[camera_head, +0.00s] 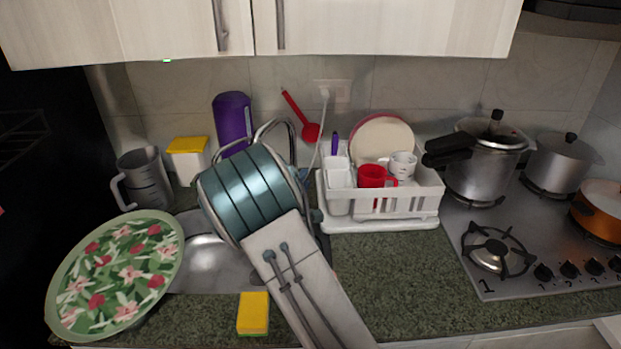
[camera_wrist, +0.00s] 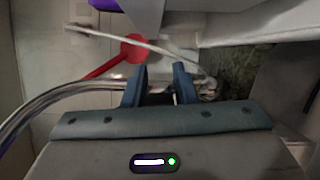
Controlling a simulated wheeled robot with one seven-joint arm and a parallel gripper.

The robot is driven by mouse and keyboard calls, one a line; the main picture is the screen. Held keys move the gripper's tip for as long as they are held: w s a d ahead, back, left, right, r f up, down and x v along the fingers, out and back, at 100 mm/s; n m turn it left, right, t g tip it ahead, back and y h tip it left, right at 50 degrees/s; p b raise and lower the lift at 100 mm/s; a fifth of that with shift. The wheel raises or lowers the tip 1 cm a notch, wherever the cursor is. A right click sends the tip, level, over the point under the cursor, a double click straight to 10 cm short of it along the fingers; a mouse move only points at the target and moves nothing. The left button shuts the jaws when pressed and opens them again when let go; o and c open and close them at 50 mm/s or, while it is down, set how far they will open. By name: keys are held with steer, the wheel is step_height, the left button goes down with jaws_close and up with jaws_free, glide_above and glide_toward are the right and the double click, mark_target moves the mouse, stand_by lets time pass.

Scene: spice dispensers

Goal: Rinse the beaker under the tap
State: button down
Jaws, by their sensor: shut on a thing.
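The beaker (camera_head: 148,184), a grey jug with a handle and dark markings, stands upright on the counter left of the sink (camera_head: 208,262). The chrome tap (camera_head: 288,124) arches up behind my arm; its tube also crosses the wrist view (camera_wrist: 60,92). In the wrist view, the blue fingers of my gripper (camera_wrist: 158,82) are at the tap's base, shut on what seems to be its handle. The gripped part is mostly hidden between the fingers. In the head view my arm covers most of the gripper and part of the sink. I cannot tell whether water runs.
A flowered plate (camera_head: 115,270) leans at front left, with a yellow sponge (camera_head: 253,313) at the counter edge. A white dish rack (camera_head: 400,208) stands close right of the tap. A red ladle (camera_head: 309,130) hangs behind. Pots and a stove (camera_head: 545,252) are at right.

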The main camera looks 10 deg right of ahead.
steer(key=c, duration=1.2)
jaws_free()
steer(key=shift+o, duration=0.2)
steer(key=b+v, duration=0.1)
steer(key=v, duration=1.3)
steer(key=shift+w, duration=0.1)
